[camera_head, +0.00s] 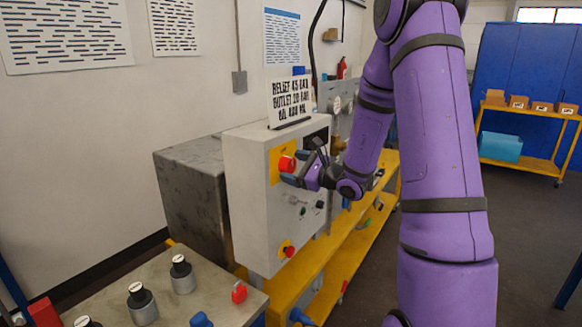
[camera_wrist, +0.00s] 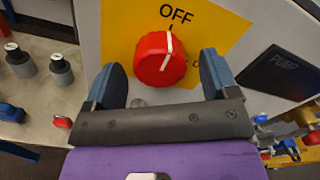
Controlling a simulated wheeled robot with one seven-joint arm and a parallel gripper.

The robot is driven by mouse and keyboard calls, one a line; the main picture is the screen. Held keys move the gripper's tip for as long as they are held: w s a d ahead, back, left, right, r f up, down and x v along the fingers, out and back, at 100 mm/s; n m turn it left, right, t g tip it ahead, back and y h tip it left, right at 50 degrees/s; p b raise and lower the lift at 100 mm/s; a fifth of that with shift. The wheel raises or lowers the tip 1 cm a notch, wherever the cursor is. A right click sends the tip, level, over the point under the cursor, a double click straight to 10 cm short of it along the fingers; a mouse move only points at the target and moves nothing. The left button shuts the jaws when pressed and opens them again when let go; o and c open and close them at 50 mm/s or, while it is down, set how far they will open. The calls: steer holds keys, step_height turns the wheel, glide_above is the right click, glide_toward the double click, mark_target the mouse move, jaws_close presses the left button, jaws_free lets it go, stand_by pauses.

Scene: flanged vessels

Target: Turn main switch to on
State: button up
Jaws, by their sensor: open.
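The main switch is a red rotary knob (camera_wrist: 160,60) with a white pointer line, on a yellow plate (camera_wrist: 115,22) on the grey control box. In the wrist view the pointer aims up at the printed word OFF (camera_wrist: 176,16); a second label at the right is mostly hidden by a finger. In the head view the knob (camera_head: 287,163) shows on the box front. My gripper (camera_wrist: 165,80) is open, with one blue-grey finger on each side of the knob; I cannot tell whether either finger touches it.
The control box (camera_head: 250,205) also carries small buttons and a red emergency stop (camera_head: 288,249) on yellow. A sign (camera_head: 291,98) stands on top. A bench (camera_head: 240,295) with several capped fittings is at the lower left.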

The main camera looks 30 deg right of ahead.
steer(key=shift+w+a, duration=0.3)
steer(key=shift+w, duration=0.35)
steer(key=c, duration=0.9)
